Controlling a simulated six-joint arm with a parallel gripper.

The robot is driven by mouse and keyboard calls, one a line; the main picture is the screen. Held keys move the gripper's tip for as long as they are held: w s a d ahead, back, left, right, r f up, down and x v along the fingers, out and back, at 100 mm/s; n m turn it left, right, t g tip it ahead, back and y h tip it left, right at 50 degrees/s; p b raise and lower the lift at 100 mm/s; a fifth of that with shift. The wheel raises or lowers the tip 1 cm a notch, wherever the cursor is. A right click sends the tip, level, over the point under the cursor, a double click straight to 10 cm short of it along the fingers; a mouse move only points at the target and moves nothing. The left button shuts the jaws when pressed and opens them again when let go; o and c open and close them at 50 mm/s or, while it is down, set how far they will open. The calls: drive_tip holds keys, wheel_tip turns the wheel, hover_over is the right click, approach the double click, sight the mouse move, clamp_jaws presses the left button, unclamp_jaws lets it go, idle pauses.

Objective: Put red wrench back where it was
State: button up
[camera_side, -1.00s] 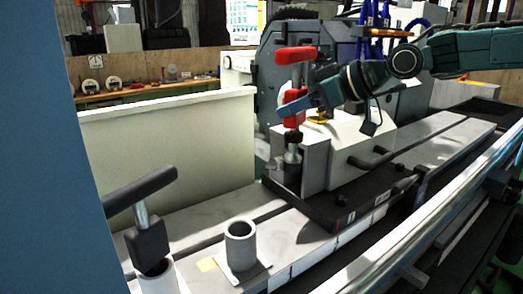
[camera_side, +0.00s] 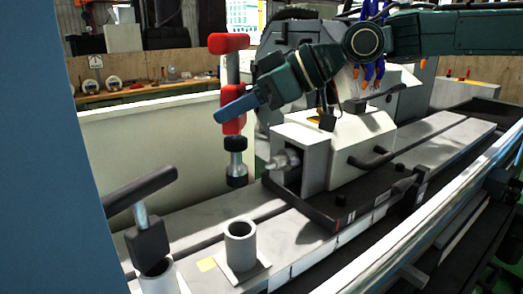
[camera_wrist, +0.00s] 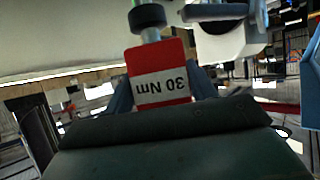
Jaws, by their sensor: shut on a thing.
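The red wrench (camera_side: 233,75) hangs upright in my gripper (camera_side: 236,106), with a red T-handle on top, a metal shaft, a red lower block and a dark socket end. My gripper is shut on it around the lower red block. The wrist view shows that block (camera_wrist: 158,70) with a white label reading "30 Nm" between the fingers. The wrench is in the air, left of the white machine block (camera_side: 330,147). An empty grey cylindrical holder (camera_side: 240,245) stands on the machine bed in front, below the wrench.
A black-handled wrench (camera_side: 147,225) stands in another grey holder (camera_side: 160,279) at the lower left. The white block has a metal spindle tip (camera_side: 284,161) facing left. A long shiny rail (camera_side: 420,215) runs along the right front. A pale panel (camera_side: 165,140) stands behind.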

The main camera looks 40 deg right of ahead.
wheel_tip(320, 180, down, 19)
idle(1.0)
drive_tip(key=shift+f, duration=0.15)
drive_tip(key=o, duration=1.4)
drive_tip(key=v, duration=1.2)
